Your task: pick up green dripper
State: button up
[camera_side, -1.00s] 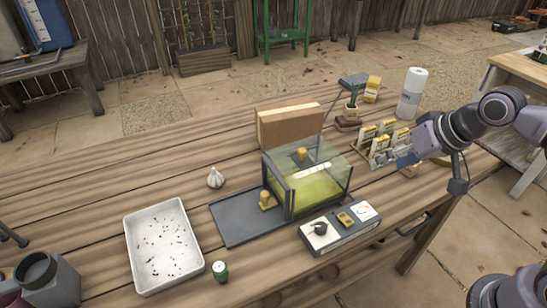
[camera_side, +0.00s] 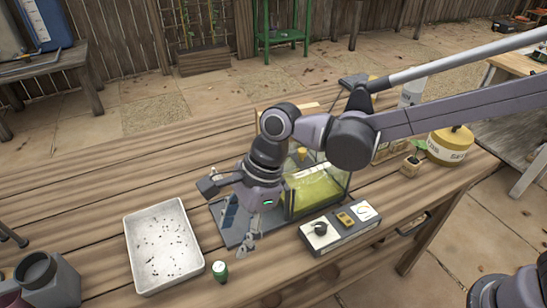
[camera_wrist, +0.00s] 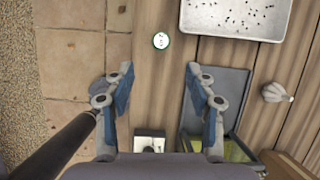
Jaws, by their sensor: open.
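The green dripper (camera_side: 220,271) is a small green cylinder with a pale top. It stands on the wooden table beside the white tray's near right corner. In the wrist view it shows from above as a round white top with a green rim (camera_wrist: 160,40). My gripper (camera_side: 238,234) is open and empty, pointing down above the table, up and right of the dripper in the side view. In the wrist view the dripper lies beyond the gap between the blue-padded fingertips (camera_wrist: 160,74), apart from both.
The white tray (camera_side: 133,254) with dark specks is close to the dripper. A glass tank with yellow-green liquid (camera_side: 318,186) and a grey control box (camera_side: 340,229) stand to the right.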

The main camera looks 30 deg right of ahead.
aim_at(220, 266)
jog(key=x, duration=0.6)
jog(key=shift+s+a, duration=0.2)
jog(key=shift+a, duration=0.15)
jog(key=shift+x, duration=2.6)
jog(key=shift+w, duration=0.2)
jog(key=c, duration=1)
